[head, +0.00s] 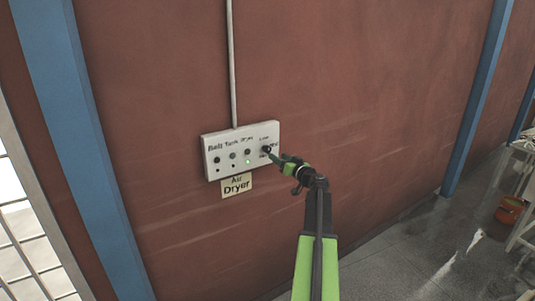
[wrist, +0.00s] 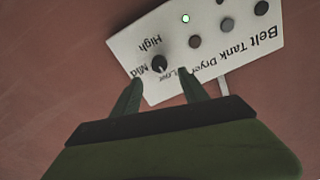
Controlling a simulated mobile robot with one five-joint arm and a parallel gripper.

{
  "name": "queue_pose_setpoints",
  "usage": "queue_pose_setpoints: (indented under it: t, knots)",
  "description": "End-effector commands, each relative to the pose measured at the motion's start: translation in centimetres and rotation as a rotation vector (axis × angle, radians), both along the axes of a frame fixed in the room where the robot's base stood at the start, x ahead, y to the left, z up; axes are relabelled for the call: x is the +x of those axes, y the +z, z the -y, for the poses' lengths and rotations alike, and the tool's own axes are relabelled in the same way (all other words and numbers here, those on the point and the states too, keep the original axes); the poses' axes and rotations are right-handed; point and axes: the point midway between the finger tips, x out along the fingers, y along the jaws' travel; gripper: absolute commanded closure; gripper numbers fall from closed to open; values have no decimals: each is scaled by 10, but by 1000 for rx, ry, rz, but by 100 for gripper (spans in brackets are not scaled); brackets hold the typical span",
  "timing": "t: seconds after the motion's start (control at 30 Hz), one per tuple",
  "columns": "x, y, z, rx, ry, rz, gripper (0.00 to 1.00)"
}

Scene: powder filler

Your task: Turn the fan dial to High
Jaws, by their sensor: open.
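The fan dial (wrist: 159,63) is a small round black knob with a light pointer mark, on a white control panel. In the wrist view, Low, Mid and High labels surround it, and the pointer appears to face down toward the gripper side; its exact setting is hard to tell. The dial also shows in the head view (head: 266,149) at the panel's right end. My gripper (wrist: 160,79) is open, its two green fingers on either side just short of the dial. In the head view my gripper (head: 278,156) reaches the panel from the right. Contact cannot be told.
The white panel (head: 211,158) also carries Belt, Tank and Dryer knobs; a green light (head: 248,162) is lit under Dryer. An "Air Dryer" sign (head: 237,186) hangs below. A conduit (head: 232,70) runs up the red wall. Blue posts stand left and right. An orange bucket (head: 510,211) stands far right.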

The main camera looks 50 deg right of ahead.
Motion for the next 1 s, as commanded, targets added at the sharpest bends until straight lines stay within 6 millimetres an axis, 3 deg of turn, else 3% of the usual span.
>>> queue_pose_setpoints:
  t: [0.1,0.3,0.7,1.0]
  knots:
    - [32,0,9,0,2,0,48]
    - [65,0,17,0,0,0,48]
    - [75,0,19,0,-2,-1,48]
    - [75,0,19,0,-2,-1,85]
